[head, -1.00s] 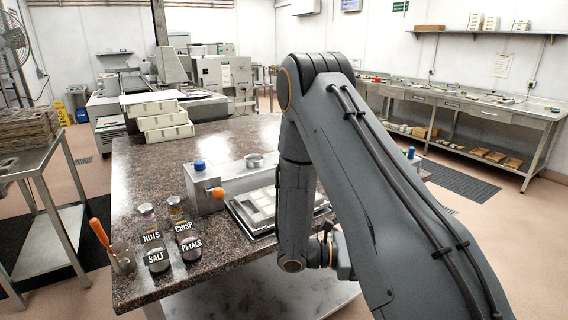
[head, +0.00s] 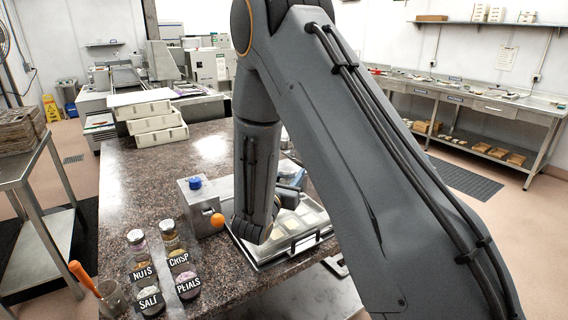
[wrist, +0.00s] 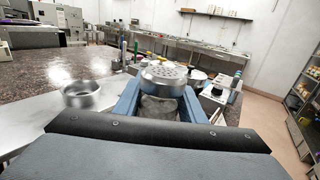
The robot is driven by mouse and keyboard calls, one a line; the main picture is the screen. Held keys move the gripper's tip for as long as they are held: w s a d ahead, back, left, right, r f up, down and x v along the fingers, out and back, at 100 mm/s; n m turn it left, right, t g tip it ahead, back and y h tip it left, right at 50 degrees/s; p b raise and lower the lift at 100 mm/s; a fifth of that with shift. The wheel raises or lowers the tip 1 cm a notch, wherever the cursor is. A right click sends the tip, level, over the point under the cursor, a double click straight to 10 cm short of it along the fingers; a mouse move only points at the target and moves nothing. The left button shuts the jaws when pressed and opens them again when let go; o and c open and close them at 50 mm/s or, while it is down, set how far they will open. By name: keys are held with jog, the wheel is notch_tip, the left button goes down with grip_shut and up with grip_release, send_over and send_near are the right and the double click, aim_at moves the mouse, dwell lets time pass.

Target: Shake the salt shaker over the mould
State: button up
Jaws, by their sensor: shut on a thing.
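My gripper (wrist: 162,105) is shut on a shaker (wrist: 165,75) with a perforated metal cap and a pale, clear body. The shaker looks roughly upright between the blue jaws; its label is not visible. The mould (head: 308,217), a pale slab with square cavities, lies in a metal tray frame on the stone counter. My arm covers its left part in the head view. The gripper and shaker are hidden behind my arm there, so their exact place over the mould cannot be told.
Jars with NUTS, CRISP, SALT and PETALS labels (head: 150,300) stand at the counter's front left, beside a cup with an orange-handled tool (head: 84,278). A grey box with an orange knob (head: 217,220) stands left of the mould. A metal bowl (wrist: 82,95) is left of the shaker. White trays (head: 155,120) are stacked behind.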

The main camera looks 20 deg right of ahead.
jog(key=shift+w+a+f+b, duration=0.1)
jog(key=shift+w+f+b, duration=0.15)
jog(key=shift+f+b, duration=0.6)
jog(key=shift+w+f+b, duration=0.25)
jog(key=shift+f+b, duration=0.1)
jog(key=shift+f, duration=1)
jog(key=shift+r, duration=0.1)
jog(key=shift+w+a+r+m+h+b, duration=0.25)
jog(key=shift+a+r+m+b, duration=0.15)
jog(key=shift+m+b, duration=1.5)
jog(key=shift+w+a+r+m+h+b, duration=0.15)
jog(key=shift+a+r+m+b, duration=0.25)
jog(key=shift+m+b, duration=1.55)
jog(key=shift+w+a+r+m+h+b, duration=0.15)
jog(key=shift+a+r+m+h+b, duration=0.2)
jog(key=shift+m+b, duration=1.55)
jog(key=shift+a+r+m+b, duration=0.1)
jog(key=shift+r+m+b, duration=0.05)
jog(key=shift+m+b, duration=0.45)
jog(key=shift+w+a+r+m+h+b, duration=0.15)
jog(key=shift+r+m+b, duration=0.1)
jog(key=shift+m+b, duration=0.75)
jog(key=shift+r+m+h+b, duration=0.1)
jog(key=shift+r+m+b, duration=0.1)
jog(key=shift+m+b, duration=0.75)
